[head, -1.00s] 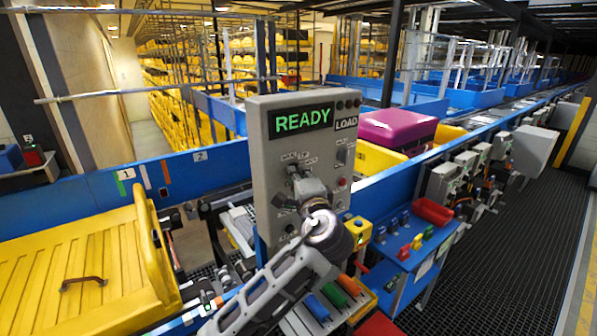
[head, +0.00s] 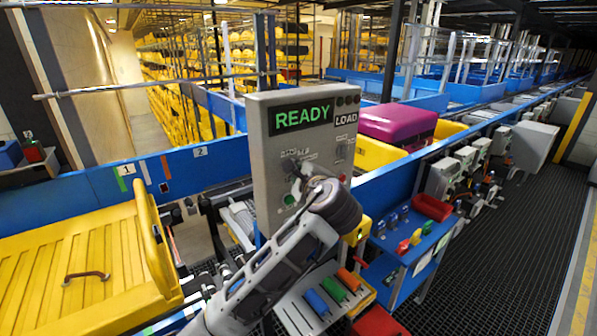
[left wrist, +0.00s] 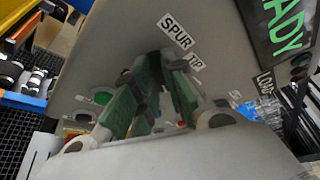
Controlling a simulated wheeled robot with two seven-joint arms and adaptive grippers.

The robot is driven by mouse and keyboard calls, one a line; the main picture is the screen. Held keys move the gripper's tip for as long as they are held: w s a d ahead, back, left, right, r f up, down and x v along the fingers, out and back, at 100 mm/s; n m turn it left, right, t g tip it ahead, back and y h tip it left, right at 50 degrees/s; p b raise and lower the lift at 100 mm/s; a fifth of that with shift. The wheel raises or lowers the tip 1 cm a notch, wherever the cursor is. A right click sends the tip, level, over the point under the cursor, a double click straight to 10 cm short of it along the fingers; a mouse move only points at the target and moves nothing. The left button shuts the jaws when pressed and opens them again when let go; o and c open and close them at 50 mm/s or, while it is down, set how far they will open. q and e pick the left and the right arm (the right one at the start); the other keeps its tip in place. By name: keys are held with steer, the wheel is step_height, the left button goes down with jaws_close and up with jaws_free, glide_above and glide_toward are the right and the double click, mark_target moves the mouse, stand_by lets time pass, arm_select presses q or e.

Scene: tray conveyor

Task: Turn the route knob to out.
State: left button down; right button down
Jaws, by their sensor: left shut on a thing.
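The grey control panel (head: 265,135) stands upright in the head view, with a green READY display (head: 301,118) and a LOAD label. My left gripper (head: 300,180) is against the panel's face, shut on a knob that its fingers mostly hide. The left wrist view shows the green-padded fingers (left wrist: 155,85) close around a dark part. Labels SPUR (left wrist: 174,28) and TIP (left wrist: 194,63) are beside the fingers. The knob's pointing direction is hidden, and no "out" label is readable. My right gripper is not in view.
A green button (head: 289,199) is below left of the gripper. A yellow tray (head: 60,255) lies at left, and a purple case (head: 397,124) sits on the conveyor behind. A blue side shelf (head: 405,245) with coloured items and a red bin (head: 432,207) is at right.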

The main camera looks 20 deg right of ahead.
arm_select(q)
steer(key=shift+f, duration=0.1)
stand_by(0.4)
steer(key=c, duration=1.5)
jaws_free()
steer(key=shift+s, duration=0.1)
steer(key=s, duration=0.4)
steer(key=s+r, duration=0.1)
steer(key=s, duration=0.2)
steer(key=s+r, duration=0.1)
steer(key=s, duration=0.3)
steer(key=shift+s+d+r, duration=0.1)
steer(key=shift+s+r, duration=0.15)
steer(key=shift+s, duration=0.05)
